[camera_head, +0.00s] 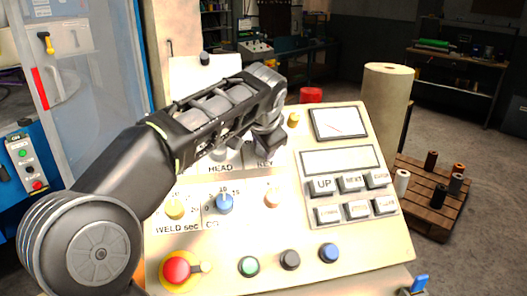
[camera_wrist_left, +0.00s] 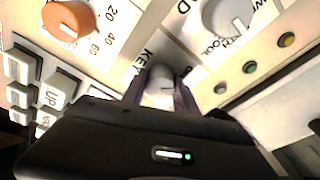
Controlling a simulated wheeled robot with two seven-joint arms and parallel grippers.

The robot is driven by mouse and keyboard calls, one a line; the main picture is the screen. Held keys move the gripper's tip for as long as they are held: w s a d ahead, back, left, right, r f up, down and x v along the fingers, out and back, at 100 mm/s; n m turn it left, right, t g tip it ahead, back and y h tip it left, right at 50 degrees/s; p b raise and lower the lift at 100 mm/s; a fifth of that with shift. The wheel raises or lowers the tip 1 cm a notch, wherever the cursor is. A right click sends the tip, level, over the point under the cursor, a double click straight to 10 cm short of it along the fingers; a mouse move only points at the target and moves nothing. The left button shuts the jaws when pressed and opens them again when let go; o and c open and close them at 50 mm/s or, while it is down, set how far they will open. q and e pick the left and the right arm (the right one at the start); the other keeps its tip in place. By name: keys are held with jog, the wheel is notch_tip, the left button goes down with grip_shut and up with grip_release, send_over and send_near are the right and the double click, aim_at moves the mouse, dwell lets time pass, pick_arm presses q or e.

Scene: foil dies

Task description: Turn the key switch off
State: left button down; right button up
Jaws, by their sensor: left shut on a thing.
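The key switch (camera_wrist_left: 162,82) is a pale round knob beside a printed KEY label in the left wrist view. The fingers of my left gripper (camera_wrist_left: 160,97) stand on either side of it and are shut on it. In the head view my left gripper (camera_head: 268,140) is at the upper middle of the slanted control panel (camera_head: 340,240), just above the KEY label. It hides the key switch there. The switch's exact turn position cannot be told. My right gripper is not in view.
Near the switch are an orange knob (camera_wrist_left: 68,20), a grey knob (camera_wrist_left: 228,18) and white push keys (camera_wrist_left: 55,92). Lower on the panel are a blue knob (camera_head: 224,203), a red button (camera_head: 176,270) and a green button (camera_head: 249,266). A pale roll (camera_head: 385,110) stands behind.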

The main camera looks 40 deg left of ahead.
pick_arm(q)
jog(key=shift+n, duration=0.6)
jog(key=c, duration=0.9)
grip_release()
jog(key=shift+c, duration=0.2)
jog(key=v, duration=0.7)
jog(key=shift+s+d+r+b, duration=0.25)
jog(key=shift+b, duration=0.1)
